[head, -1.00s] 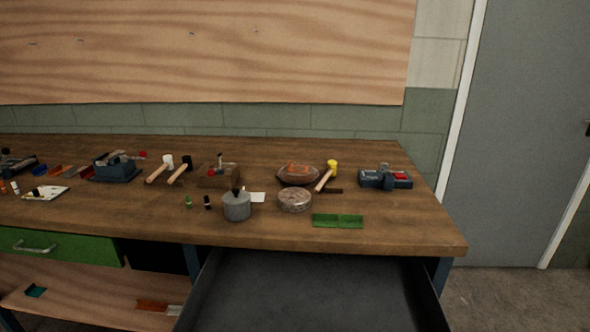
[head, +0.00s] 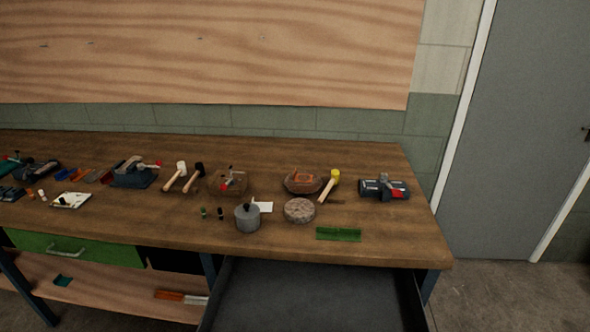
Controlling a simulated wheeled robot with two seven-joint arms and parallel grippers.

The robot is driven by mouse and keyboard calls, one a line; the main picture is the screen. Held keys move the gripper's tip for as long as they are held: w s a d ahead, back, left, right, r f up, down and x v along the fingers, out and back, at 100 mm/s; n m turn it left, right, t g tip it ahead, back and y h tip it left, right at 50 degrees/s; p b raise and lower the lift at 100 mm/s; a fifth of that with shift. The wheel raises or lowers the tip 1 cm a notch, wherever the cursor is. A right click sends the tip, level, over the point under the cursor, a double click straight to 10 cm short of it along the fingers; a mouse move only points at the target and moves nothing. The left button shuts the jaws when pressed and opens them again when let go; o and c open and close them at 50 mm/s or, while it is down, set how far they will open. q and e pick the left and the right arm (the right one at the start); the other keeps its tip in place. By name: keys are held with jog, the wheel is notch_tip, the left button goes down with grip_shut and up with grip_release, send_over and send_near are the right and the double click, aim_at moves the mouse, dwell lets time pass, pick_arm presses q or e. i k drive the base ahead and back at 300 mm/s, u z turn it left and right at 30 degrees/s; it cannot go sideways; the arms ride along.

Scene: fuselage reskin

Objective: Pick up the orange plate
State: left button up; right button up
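A flat orange piece (head: 169,295) lies on the wooden lower shelf under the bench, left of the open drawer, with a pale piece (head: 196,299) against its right end. It looks like the orange plate. A second orange object (head: 302,176) sits in a dark round dish (head: 288,187) on the benchtop; its exact shape is unclear. Neither of my grippers shows in the head view.
A dark open drawer (head: 312,300) juts out below the bench (head: 400,240). A green plate (head: 338,234), a grey pot (head: 247,219), a round stone-like block (head: 299,210), mallets and a blue-grey tool (head: 385,188) stand on top. A teal piece (head: 62,281) lies on the shelf.

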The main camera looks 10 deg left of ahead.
aim_at(296, 177)
jog(key=u, duration=2.7)
jog(key=i, duration=1.95)
jog(key=z, duration=2.8)
jog(key=i, duration=0.45)
jog(key=u, duration=0.05)
